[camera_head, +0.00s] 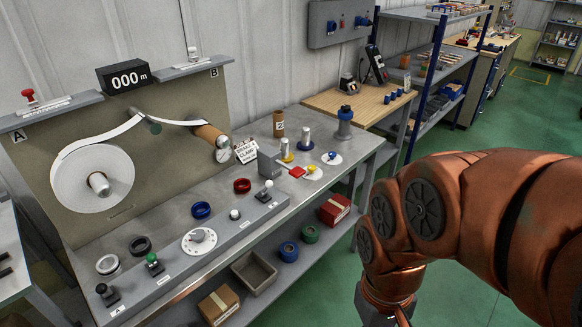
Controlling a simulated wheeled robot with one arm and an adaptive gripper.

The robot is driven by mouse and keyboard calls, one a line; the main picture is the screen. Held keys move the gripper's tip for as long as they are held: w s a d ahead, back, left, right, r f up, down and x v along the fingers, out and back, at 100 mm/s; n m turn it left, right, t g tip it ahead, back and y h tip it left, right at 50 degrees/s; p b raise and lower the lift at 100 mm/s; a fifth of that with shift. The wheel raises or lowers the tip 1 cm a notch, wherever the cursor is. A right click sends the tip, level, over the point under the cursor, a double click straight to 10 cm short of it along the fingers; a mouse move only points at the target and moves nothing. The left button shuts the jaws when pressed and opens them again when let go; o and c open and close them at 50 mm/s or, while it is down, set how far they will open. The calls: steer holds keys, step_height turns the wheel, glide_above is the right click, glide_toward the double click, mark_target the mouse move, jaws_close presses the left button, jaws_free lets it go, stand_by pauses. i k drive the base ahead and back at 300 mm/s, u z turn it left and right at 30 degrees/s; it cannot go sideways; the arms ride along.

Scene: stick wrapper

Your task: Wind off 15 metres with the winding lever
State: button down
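The winder stands on the left bench. Its counter (126,77) reads 000 m. A large white roll (75,165) sits on the left spindle, and a white strip runs from it over a guide to a brown core (208,136) at the right. The front control strip carries a black-knobbed lever (103,291), a green-knobbed lever (153,261), a round dial (199,240) and white-knobbed levers (267,189). The labels are too small to read, so I cannot tell which is the winding lever.
Coloured tape rings (201,210) lie on the bench behind the control strip. A sign (247,151) and gauge stand beside the core. The shelf below holds a grey tray (254,271) and boxes. Green floor (450,135) is open at the right.

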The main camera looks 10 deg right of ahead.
mark_target(296, 172)
steer(key=z, duration=0.05)
steer(key=k, duration=0.5)
steer(key=z, duration=1.25)
steer(key=i, duration=1.25)
steer(key=u, duration=3.1)
